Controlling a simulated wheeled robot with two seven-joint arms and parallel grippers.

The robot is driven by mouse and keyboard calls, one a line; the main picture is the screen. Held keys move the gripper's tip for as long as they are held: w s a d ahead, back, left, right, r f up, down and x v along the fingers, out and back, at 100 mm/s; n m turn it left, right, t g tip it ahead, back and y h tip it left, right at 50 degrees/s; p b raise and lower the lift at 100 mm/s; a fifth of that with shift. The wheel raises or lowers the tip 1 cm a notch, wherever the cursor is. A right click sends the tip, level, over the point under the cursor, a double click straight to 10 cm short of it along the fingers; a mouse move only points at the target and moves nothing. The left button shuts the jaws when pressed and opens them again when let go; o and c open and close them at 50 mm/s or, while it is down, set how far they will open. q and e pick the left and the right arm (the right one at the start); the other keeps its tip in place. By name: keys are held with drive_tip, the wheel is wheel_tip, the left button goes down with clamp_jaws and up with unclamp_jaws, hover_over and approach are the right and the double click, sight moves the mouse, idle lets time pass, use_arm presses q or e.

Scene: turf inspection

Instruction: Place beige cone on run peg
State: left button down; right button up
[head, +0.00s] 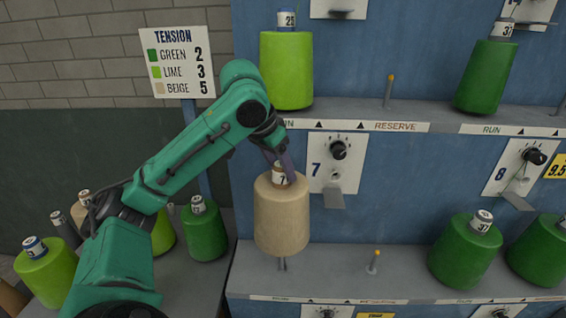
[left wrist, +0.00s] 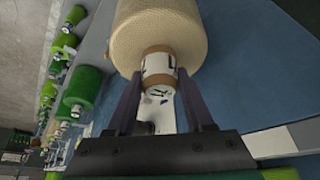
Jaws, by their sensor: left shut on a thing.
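The beige cone (head: 282,218) hangs upright in front of the blue panel, its base a little above the lower shelf (head: 330,265). My left gripper (head: 282,167) is shut on the tube at the cone's top; its fingers flank that tube in the left wrist view (left wrist: 163,100), where the cone's body (left wrist: 165,30) also shows. The lower part of the run peg (head: 282,264) shows just under the cone. Whether its tip is inside the cone is hidden. My right gripper is out of view.
A reserve peg (head: 374,260) stands bare to the right. A lime cone (head: 286,72) sits on the upper shelf above. A tension dial panel (head: 337,163) is close right of the cone. Green cones (head: 465,252) stand further right. A tension sign (head: 177,62) and several cones are at left.

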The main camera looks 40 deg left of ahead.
sight(268, 191)
use_arm(q)
wheel_tip(268, 191, down, 13)
drive_tip(key=b, duration=0.4)
drive_tip(key=shift+w+f, duration=0.1)
drive_tip(key=shift+c, duration=1.4)
unclamp_jaws()
drive_tip(key=shift+f+b, duration=0.15)
drive_tip(key=shift+b, duration=0.15)
drive_tip(key=shift+s+d, duration=0.1)
drive_tip(key=shift+s, duration=0.1)
drive_tip(key=v, duration=1.2)
